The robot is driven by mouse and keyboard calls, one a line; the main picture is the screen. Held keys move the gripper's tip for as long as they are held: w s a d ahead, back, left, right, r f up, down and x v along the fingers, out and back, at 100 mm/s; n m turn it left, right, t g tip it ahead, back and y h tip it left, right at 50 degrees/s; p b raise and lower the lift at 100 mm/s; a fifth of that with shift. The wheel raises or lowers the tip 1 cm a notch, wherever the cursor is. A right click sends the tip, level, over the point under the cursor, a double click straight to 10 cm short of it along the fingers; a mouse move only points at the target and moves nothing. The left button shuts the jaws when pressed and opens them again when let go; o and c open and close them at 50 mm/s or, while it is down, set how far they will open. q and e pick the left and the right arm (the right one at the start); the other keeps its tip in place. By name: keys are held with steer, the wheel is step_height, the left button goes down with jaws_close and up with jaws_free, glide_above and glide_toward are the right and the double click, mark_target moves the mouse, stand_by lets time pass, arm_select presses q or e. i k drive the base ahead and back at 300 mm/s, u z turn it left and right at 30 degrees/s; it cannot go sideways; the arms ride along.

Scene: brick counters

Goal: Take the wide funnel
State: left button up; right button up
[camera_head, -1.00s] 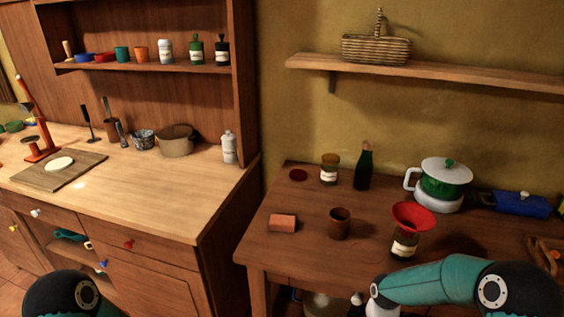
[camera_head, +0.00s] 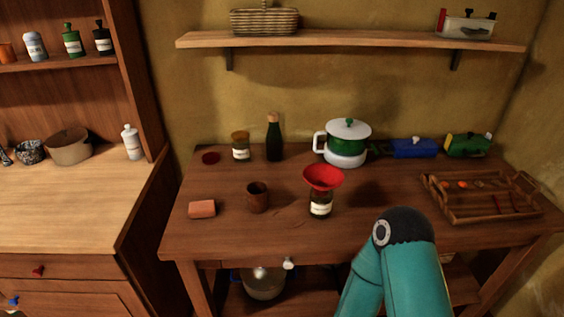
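The wide red funnel (camera_head: 323,176) sits in the mouth of a dark labelled jar (camera_head: 320,205) near the middle of the small dark table (camera_head: 275,229). My teal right arm rises from the bottom in front of the table, to the right of and nearer than the jar. Its gripper is not clearly visible; a small pale part shows at the table's front edge, and I cannot tell what it is. My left gripper is out of view.
A brown cup (camera_head: 257,197) and an orange block (camera_head: 202,209) stand left of the jar. Behind are a dark bottle (camera_head: 274,140), an amber jar (camera_head: 240,147) and a green-white pot (camera_head: 347,138). A wooden tray (camera_head: 482,215) lies at right. A shelf (camera_head: 350,42) hangs above.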

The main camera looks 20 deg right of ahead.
mark_target(323, 177)
steer(key=z, duration=0.7)
steer(key=i, duration=0.15)
steer(key=u, duration=2.65)
steer(key=k, duration=0.2)
steer(key=z, duration=0.45)
steer(key=k, duration=1.1)
steer(key=z, duration=0.8)
steer(key=i, duration=0.45)
steer(key=z, duration=0.55)
steer(key=i, duration=0.75)
steer(key=u, duration=0.35)
